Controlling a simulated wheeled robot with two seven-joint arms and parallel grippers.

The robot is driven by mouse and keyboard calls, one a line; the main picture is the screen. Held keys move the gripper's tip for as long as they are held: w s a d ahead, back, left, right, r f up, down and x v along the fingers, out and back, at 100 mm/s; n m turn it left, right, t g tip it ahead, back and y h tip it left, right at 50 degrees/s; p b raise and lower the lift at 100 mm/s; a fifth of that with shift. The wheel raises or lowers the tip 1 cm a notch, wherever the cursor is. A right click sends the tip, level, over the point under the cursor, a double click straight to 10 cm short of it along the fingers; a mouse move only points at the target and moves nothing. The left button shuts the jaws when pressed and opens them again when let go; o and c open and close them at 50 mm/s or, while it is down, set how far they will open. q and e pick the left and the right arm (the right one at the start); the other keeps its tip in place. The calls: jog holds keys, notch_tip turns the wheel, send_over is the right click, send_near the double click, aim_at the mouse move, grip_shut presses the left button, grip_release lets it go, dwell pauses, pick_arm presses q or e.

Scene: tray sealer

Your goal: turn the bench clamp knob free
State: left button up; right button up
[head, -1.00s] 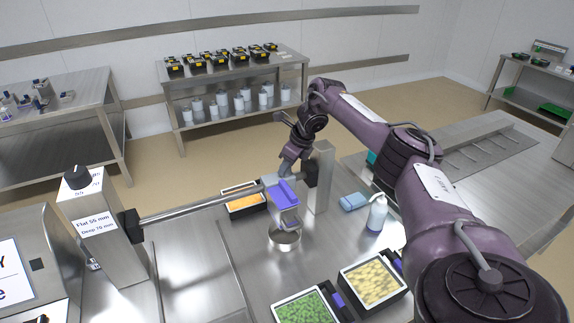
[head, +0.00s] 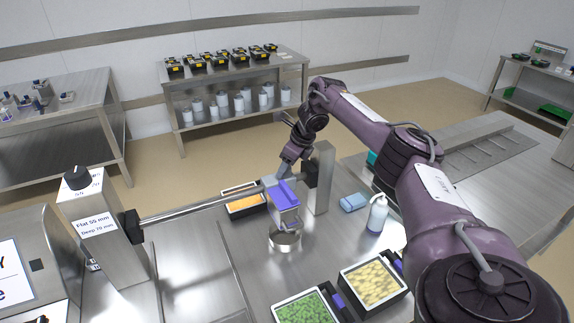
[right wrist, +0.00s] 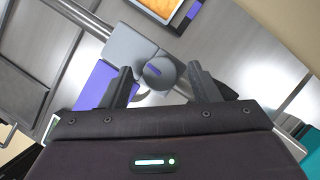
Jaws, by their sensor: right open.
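The clamp knob (right wrist: 158,72) is a round grey knob with a purple bar on its face, in the right wrist view. It sits on a grey clamp block (right wrist: 128,45) on a steel rod (right wrist: 82,14). My right gripper (right wrist: 162,86) is open, with one dark finger on each side of the knob. I cannot tell whether the fingers touch it. In the head view my right gripper (head: 286,168) is above the clamp, which has purple parts (head: 284,193); the knob is not clear there. My left gripper is not in view.
The rod (head: 195,208) runs between a left post (head: 102,235) with a black dial (head: 77,177) and a right post (head: 322,175). A round metal piece (head: 285,241) is below the clamp.

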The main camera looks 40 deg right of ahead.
aim_at(296, 178)
jog(key=v, duration=0.7)
jog(key=shift+r, duration=0.25)
jog(key=shift+s, duration=0.1)
